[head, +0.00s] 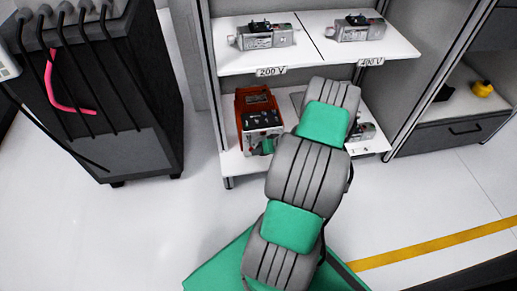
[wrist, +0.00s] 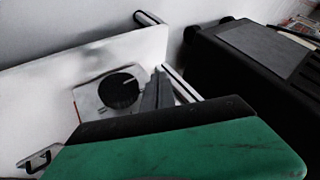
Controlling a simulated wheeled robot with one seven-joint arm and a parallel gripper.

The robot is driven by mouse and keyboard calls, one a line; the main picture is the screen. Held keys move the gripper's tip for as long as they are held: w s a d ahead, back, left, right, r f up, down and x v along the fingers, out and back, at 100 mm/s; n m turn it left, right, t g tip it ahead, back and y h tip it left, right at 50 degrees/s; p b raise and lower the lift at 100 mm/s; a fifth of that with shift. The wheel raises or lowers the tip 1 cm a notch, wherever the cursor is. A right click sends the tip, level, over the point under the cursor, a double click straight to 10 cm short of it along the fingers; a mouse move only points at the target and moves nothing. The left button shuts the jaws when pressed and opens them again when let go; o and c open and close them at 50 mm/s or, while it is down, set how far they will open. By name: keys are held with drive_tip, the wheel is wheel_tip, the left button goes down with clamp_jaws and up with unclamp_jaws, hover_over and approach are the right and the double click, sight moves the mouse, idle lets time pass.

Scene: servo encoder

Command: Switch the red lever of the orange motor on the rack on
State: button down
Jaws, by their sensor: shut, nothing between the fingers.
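The orange motor (head: 246,102) sits on the lower left of the rack, with an orange housing, a dark top and a grey front. I cannot make out its red lever in either view. In the wrist view the grey fingers of my gripper (wrist: 160,90) are together and empty, beside a pale plate with a round black part (wrist: 119,91). I cannot tell whether they touch it.
The rack's upper shelf (head: 300,62) holds two grey motors (head: 265,36) (head: 357,28) above voltage labels. Another grey unit (head: 363,131) is partly behind my arm on the lower shelf. A dark cabinet with cables (head: 120,90) stands left, with free floor between.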

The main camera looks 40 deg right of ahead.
drive_tip(key=shift+f, duration=0.55)
drive_tip(key=shift+r+p, duration=0.45)
drive_tip(key=shift+r, duration=0.35)
drive_tip(key=s+r+p, duration=0.2)
drive_tip(key=s+p, duration=0.2)
drive_tip(key=s, duration=0.9)
drive_tip(key=shift+s+d+r, duration=0.35)
drive_tip(key=shift+s+d, duration=0.05)
drive_tip(key=shift+d, duration=0.05)
